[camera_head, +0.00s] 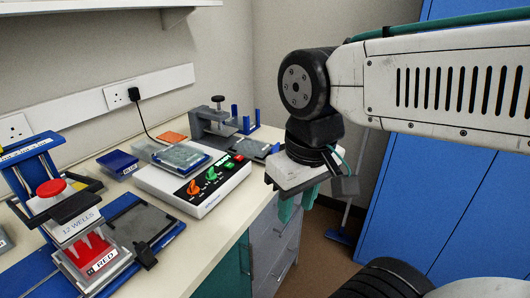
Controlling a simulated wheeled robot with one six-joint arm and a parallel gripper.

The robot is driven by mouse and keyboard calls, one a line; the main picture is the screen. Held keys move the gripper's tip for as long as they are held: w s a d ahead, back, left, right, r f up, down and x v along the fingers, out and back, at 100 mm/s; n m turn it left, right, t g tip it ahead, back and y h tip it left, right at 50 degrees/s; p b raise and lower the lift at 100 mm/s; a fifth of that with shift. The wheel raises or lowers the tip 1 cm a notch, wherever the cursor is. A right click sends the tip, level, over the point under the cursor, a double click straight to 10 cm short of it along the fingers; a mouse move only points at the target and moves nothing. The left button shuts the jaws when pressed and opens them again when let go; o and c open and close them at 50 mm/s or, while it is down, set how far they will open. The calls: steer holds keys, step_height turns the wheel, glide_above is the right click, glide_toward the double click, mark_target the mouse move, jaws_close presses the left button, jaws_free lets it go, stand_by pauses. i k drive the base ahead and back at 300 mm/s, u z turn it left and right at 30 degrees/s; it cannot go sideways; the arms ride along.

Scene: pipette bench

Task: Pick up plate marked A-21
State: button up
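I cannot read a marking A-21 on anything in view. A dark blue plate (118,163) with a small label lies on the bench behind the white control box; its lettering is too small to tell. A clear-topped plate (183,158) sits on the box. My gripper (298,205) hangs off the bench's right edge, in front of the blue cabinet and well to the right of both plates. Its two green fingers point down, appear apart and hold nothing that I can see.
The white control box (205,200) has coloured knobs. A red-topped device marked 12 WELLS (85,222) stands at the front left. A grey clamp-like device (213,122) stands at the back. An orange piece (173,137) lies behind the box. Blue cabinet doors (440,190) stand right.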

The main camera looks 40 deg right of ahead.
mark_target(247, 145)
steer(key=u, duration=0.05)
steer(key=k, duration=1.1)
steer(key=z, duration=0.6)
steer(key=i, duration=0.6)
steer(key=z, duration=0.65)
steer(key=i, duration=0.75)
steer(key=u, duration=0.6)
steer(key=i, duration=0.7)
steer(key=u, duration=0.7)
